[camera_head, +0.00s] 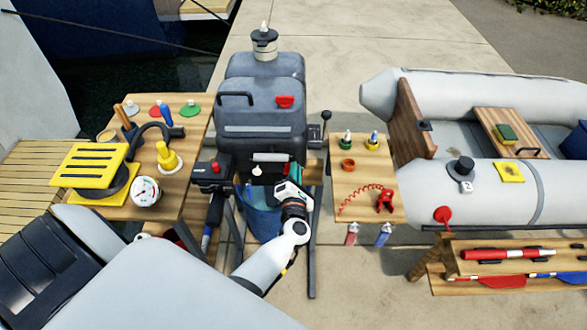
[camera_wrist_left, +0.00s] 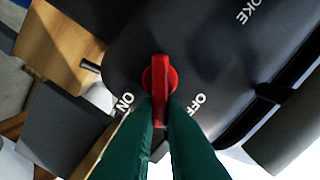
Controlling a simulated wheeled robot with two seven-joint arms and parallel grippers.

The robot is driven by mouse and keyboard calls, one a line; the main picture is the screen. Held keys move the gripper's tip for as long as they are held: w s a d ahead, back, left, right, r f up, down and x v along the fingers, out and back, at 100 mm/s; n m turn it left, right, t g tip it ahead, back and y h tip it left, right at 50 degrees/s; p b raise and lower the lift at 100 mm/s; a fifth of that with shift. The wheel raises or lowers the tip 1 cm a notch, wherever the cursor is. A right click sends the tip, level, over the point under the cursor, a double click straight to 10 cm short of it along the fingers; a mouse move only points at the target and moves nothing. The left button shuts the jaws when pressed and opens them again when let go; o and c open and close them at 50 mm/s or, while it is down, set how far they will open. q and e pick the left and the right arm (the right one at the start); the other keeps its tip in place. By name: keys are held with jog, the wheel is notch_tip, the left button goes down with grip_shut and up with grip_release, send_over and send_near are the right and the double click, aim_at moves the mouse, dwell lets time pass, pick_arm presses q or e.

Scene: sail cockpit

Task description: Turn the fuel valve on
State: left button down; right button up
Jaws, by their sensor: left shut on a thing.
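The fuel valve is a red lever (camera_wrist_left: 159,85) on the dark outboard motor (camera_wrist_left: 205,50), between a white "ON" label (camera_wrist_left: 126,101) on the left and an "OFF" label (camera_wrist_left: 199,103) on the right. The lever's tail points down between the two labels in the wrist view. My left gripper (camera_wrist_left: 160,120) has its green fingers shut on that tail, one on each side. In the head view my left gripper (camera_head: 296,174) is at the lower front of the motor (camera_head: 262,115), and I cannot make out the lever there. My right gripper is not in view.
A blue bucket (camera_head: 262,222) stands below the motor. The tiller (camera_head: 212,195) hangs left of my gripper. A wooden table (camera_head: 190,112) with a gauge (camera_head: 146,191) is at left, a small wooden table (camera_head: 350,208) at right. A grey inflatable boat (camera_head: 500,85) lies farther right.

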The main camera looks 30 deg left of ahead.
pick_arm(q)
jog(key=shift+w+d+f+m+p, duration=0.1)
jog(key=shift+f+m+p, duration=0.15)
jog(key=shift+m, duration=0.95)
jog(key=shift+s+d+f+m+p, duration=0.1)
jog(key=shift+f+m+p, duration=0.1)
jog(key=shift+m, duration=1)
jog(key=shift+w+d+f+m+p, duration=0.1)
jog(key=shift+f+m+p, duration=0.15)
jog(key=shift+m, duration=0.95)
jog(key=c, duration=1.5)
grip_release()
